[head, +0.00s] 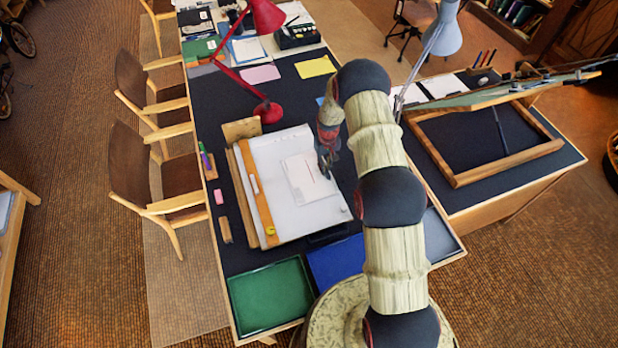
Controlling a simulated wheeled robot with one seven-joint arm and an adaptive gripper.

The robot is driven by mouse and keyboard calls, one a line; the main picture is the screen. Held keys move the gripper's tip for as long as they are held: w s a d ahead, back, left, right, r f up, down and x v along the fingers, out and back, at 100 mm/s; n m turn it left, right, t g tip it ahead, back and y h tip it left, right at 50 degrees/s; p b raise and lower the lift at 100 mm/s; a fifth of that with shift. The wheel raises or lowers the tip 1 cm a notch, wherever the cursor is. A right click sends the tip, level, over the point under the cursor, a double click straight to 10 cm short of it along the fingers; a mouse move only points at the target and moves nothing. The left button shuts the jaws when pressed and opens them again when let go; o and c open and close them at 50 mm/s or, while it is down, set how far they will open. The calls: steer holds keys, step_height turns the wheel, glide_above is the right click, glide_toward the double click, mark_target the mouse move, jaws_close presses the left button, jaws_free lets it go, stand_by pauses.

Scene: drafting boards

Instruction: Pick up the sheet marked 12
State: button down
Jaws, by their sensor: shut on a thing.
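A small white sheet (303,182) with a short reddish mark shows over the large white paper (265,165) on the drafting board. I cannot read a 12 on it at this size. My gripper (326,174) is at the right edge of this sheet, with its fingers pointing down and shut on that edge. My arm hides part of the area to the right. Whether the sheet is lifted clear of the paper below cannot be told.
A wooden straightedge (257,192) lies along the board's left side. A green tray (270,297) and a blue tray (336,262) are at the table's near end. A red lamp (267,111) stands behind the board; a grey lamp (441,40) stands to the right.

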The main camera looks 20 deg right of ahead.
steer(key=shift+r, duration=0.25)
steer(key=shift+r, duration=0.25)
steer(key=shift+r, duration=0.1)
steer(key=shift+a+r+p, duration=0.15)
steer(key=shift+r+p, duration=0.2)
steer(key=shift+r, duration=0.65)
steer(key=shift+a+r+p, duration=0.2)
steer(key=shift+r+p, duration=0.15)
steer(key=shift+r, duration=0.6)
steer(key=shift+a+r+p, duration=0.15)
steer(key=shift+r+p, duration=0.2)
steer(key=shift+r, duration=0.65)
